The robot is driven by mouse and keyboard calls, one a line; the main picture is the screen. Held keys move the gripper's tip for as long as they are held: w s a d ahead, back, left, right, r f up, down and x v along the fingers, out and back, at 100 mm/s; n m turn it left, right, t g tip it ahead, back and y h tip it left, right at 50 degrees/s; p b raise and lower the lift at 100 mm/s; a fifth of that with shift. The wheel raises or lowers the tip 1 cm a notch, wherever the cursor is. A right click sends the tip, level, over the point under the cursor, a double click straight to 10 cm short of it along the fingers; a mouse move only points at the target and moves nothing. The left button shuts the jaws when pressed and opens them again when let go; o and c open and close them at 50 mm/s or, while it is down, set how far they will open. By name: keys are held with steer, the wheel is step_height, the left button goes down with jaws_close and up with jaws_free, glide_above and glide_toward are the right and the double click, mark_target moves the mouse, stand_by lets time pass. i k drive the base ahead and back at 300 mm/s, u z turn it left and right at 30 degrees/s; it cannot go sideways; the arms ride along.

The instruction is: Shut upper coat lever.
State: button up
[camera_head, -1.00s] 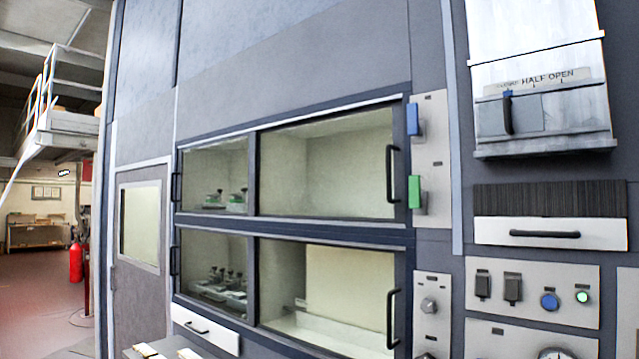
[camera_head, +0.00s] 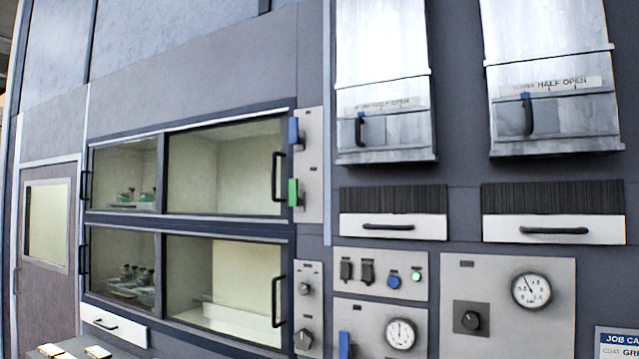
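A narrow grey panel (camera_head: 312,165) beside the glazed cabinet carries a blue lever handle (camera_head: 294,131) above a green lever handle (camera_head: 294,192). Both stick out at the panel's left edge. Another blue lever (camera_head: 345,343) shows on a lower panel, cut by the bottom edge. I cannot tell which of these is the upper coat lever. My gripper is not in view.
Glazed upper (camera_head: 224,172) and lower (camera_head: 222,283) doors have black handles and look closed. Two metal hoods (camera_head: 385,120) (camera_head: 555,125) have black levers by scales reading "HALF OPEN". White drawers, knobs and gauges lie below. A small drawer (camera_head: 114,326) protrudes at lower left.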

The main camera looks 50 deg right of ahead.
mark_target(294, 198)
steer(key=k, duration=0.2)
steer(key=z, duration=0.8)
